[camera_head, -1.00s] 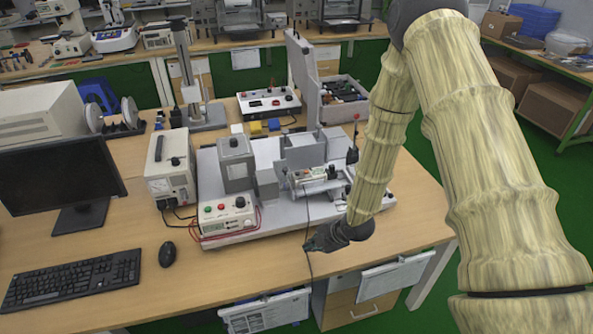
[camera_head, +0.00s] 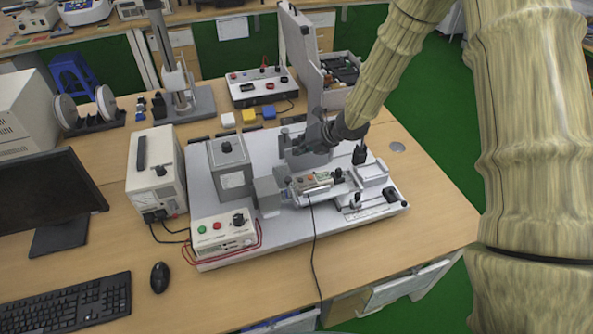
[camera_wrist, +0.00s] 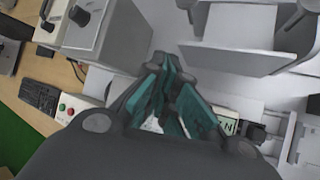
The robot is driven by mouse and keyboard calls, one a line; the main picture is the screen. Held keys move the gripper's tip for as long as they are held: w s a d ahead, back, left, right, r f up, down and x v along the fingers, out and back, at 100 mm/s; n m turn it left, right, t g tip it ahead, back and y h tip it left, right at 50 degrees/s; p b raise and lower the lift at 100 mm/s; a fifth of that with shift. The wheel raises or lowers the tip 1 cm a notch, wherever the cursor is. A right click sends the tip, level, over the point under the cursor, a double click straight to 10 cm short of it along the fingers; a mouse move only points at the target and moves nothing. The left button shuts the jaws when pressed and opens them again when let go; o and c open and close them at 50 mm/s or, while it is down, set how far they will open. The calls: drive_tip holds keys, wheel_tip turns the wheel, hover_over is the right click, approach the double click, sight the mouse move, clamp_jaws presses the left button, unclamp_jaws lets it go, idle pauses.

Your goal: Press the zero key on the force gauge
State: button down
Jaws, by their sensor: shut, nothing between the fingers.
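The force gauge (camera_head: 312,183) is a small pale device with a display and small buttons. It lies on the grey test rig (camera_head: 280,228), with a black cable running down from it. In the wrist view, part of the gauge and its display (camera_wrist: 228,124) show just right of my fingers; the rest is covered. I cannot make out the zero key. My gripper (camera_head: 312,148) is over the rig, just behind and above the gauge, apart from it as far as I can tell. Its teal fingers (camera_wrist: 165,92) are shut and empty.
A grey block (camera_head: 229,168) and upright plates stand close by on the rig. A control box (camera_head: 222,236) with red and green buttons is at front left. A white power supply (camera_head: 156,172) stands left.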

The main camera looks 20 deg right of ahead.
drive_tip(key=s, duration=0.1)
drive_tip(key=b, duration=0.3)
hover_over(302, 178)
drive_tip(key=w, duration=0.2)
drive_tip(key=f, duration=0.4)
drive_tip(key=shift+s+d, duration=0.15)
drive_tip(key=shift+s, duration=0.1)
drive_tip(key=shift+s+f, duration=0.15)
drive_tip(key=shift+f, duration=0.2)
drive_tip(key=shift+s+f+b, duration=0.75)
drive_tip(key=shift+s+b, duration=0.1)
drive_tip(key=shift+b, duration=0.2)
drive_tip(key=shift+w+f+b, duration=0.4)
drive_tip(key=shift+w+f, duration=0.3)
drive_tip(key=shift+f, duration=0.35)
drive_tip(key=shift+s+r, duration=0.4)
drive_tip(key=shift+w+f, duration=0.2)
